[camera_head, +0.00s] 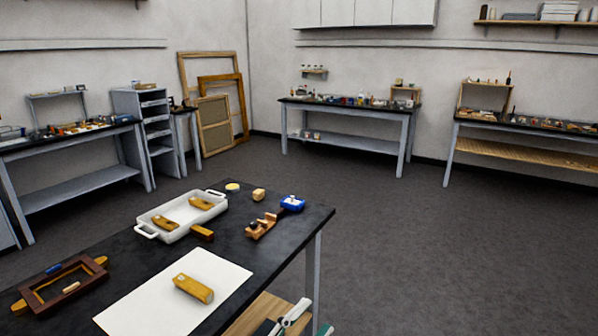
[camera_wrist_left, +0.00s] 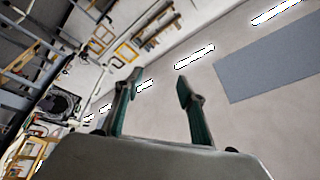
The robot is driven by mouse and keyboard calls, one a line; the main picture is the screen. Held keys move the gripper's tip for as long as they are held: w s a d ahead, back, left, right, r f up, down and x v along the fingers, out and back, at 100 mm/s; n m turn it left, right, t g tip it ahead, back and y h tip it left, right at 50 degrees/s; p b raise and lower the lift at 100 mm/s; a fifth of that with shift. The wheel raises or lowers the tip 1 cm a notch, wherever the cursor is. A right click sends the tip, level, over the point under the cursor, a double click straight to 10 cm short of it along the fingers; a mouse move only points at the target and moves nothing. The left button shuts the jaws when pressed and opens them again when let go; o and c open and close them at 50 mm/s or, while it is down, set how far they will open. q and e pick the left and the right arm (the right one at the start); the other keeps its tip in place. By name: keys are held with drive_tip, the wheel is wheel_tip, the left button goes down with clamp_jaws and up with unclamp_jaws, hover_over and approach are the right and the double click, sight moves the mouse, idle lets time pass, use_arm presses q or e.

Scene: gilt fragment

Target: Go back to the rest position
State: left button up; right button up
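My left gripper (camera_head: 298,318) shows at the bottom edge of the head view, partly cut off, beside the table's right side and over the lower wooden shelf. In the left wrist view its two teal fingers (camera_wrist_left: 157,84) stand wide apart with nothing between them, and walls and ceiling lights show behind. My right gripper is in neither view.
The floor (camera_head: 400,250) to the right is clear.

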use_arm(q)
drive_tip(key=s+a+f+n+y, duration=0.2)
drive_tip(key=a+f+n+y, duration=0.65)
drive_tip(key=f, duration=0.65)
drive_tip(key=s+a+f+n+g+y, duration=0.3)
drive_tip(key=s+a+f+n, duration=0.3)
drive_tip(key=s+a+f, duration=0.5)
wheel_tip(320, 180, down, 5)
drive_tip(key=a+g, duration=0.1)
drive_tip(key=a, duration=0.1)
drive_tip(key=shift+s+a+g, duration=0.3)
drive_tip(key=shift+s+g, duration=0.1)
